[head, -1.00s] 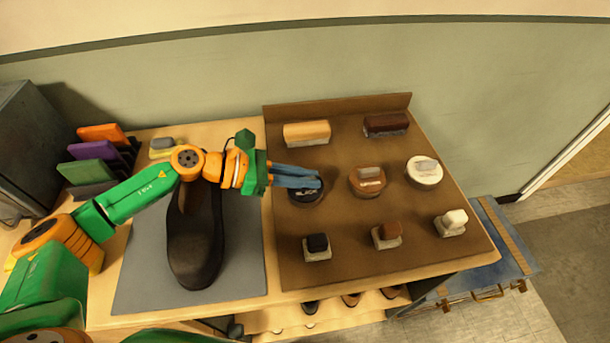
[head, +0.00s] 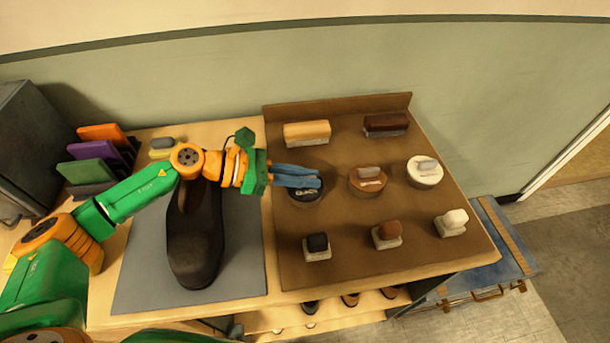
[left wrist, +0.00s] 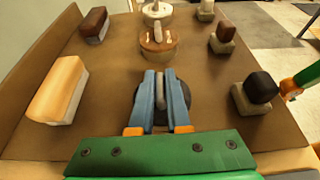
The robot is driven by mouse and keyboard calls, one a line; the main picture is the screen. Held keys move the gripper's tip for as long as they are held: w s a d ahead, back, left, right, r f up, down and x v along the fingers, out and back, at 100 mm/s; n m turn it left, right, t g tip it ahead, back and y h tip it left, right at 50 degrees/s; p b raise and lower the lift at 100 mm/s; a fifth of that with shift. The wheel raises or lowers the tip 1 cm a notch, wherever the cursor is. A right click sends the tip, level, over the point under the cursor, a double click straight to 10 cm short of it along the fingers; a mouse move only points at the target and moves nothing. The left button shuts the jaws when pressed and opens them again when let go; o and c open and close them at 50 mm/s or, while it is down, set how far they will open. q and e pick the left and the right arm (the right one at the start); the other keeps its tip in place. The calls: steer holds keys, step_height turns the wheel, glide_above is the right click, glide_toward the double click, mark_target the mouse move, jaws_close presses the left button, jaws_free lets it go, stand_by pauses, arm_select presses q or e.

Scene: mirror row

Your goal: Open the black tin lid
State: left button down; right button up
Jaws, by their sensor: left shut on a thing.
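The black tin (head: 306,197) stands on the brown board, in the left column of the middle row. My left gripper (head: 318,180) reaches over it from the left, with its blue fingers shut on the handle on the lid. In the left wrist view the fingers (left wrist: 161,92) close on the grey handle (left wrist: 161,95), and the dark round lid (left wrist: 180,100) shows on both sides of them. The fingers hide much of the lid, and I cannot tell whether it sits apart from the tin. My right gripper is not in view.
A brown tin (head: 367,181) and a white tin (head: 425,172) stand to the right. Brushes (head: 306,133) lie behind. Small daubers (head: 317,247) stand in front. A black shoe (head: 195,235) lies on a grey mat (head: 140,268) at left, under my left arm.

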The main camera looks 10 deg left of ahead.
arm_select(q)
steer(key=shift+w, duration=0.1)
steer(key=n+g+b, duration=0.1)
steer(key=w+r+n+g+b, duration=0.1)
steer(key=b, duration=0.1)
steer(key=shift+w+a+n+h, duration=0.1)
steer(key=shift+a+n+h, duration=0.05)
steer(key=shift+n+h, duration=0.2)
steer(key=shift+w+a+r+n+g+h+b, duration=0.15)
steer(key=shift+w+n+g+h+b, duration=0.1)
steer(key=shift+n+b, duration=0.3)
steer(key=shift+w+a+r+n+g+h+b, duration=0.15)
steer(key=shift+w+n+g+b, duration=0.1)
steer(key=shift+n+b, duration=0.2)
steer(key=shift+d, duration=0.1)
